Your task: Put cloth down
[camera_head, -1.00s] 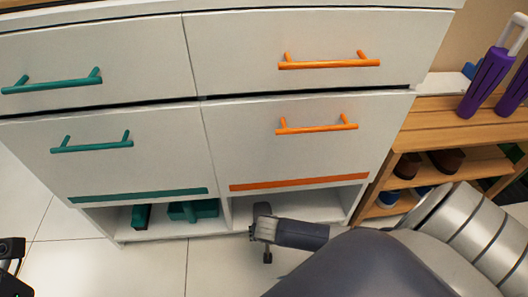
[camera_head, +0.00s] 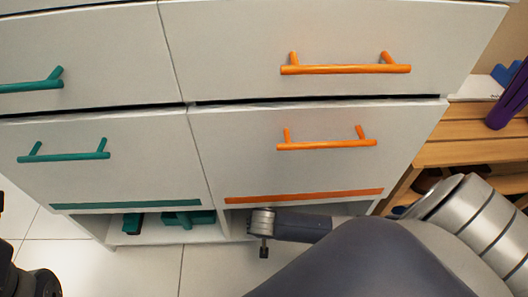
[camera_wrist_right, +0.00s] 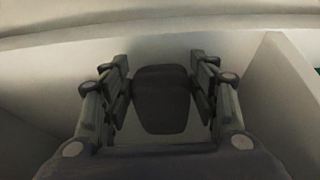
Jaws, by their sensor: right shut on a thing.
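My right gripper (camera_head: 263,235) hangs in front of the open cubby under the orange-handled drawers. In the right wrist view, my right gripper (camera_wrist_right: 160,100) has its two fingers either side of a dark, rounded thing (camera_wrist_right: 162,100) and is shut on it. I cannot tell from its look whether this is the cloth. No other cloth shows. Pale walls or panels surround the gripper there. At the lower left of the head view, dark parts of my left arm show; its fingertips cannot be made out.
A white cabinet has teal handles (camera_head: 64,157) at left and orange handles (camera_head: 326,145) at right. Green items (camera_head: 188,219) lie in the lower left cubby. A wooden shelf (camera_head: 468,152) stands at right with a purple object (camera_head: 508,105). Tiled floor (camera_head: 205,275) is clear in front.

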